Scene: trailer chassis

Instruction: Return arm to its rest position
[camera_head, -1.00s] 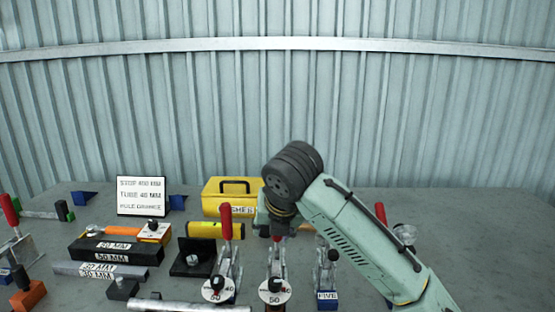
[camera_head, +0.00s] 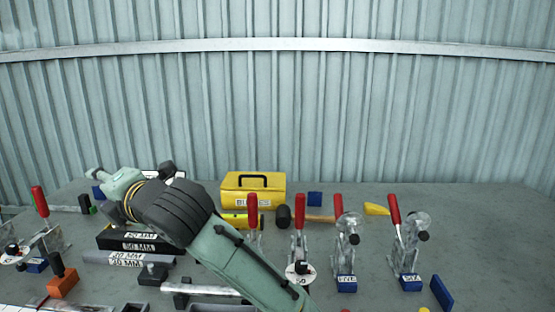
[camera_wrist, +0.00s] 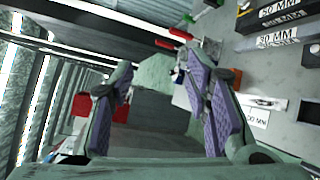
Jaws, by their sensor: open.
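My arm reaches up from the bottom of the head view and bends left over the bench, its dark joint (camera_head: 175,210) above the left-hand blocks. In the wrist view my gripper (camera_wrist: 160,75) is open. Its two purple-padded fingers stand wide apart with nothing between them. The fingertips cannot be made out clearly in the head view. The arm hides most of the white sign and parts of the blocks and clamps.
The grey bench (camera_head: 370,270) holds a yellow toolbox (camera_head: 253,192), a mallet (camera_head: 284,217), and several red-handled clamps, including one at right (camera_head: 408,243). Black labelled blocks (camera_head: 135,240) lie at left. A corrugated wall (camera_head: 400,110) stands behind; the back right bench is mostly clear.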

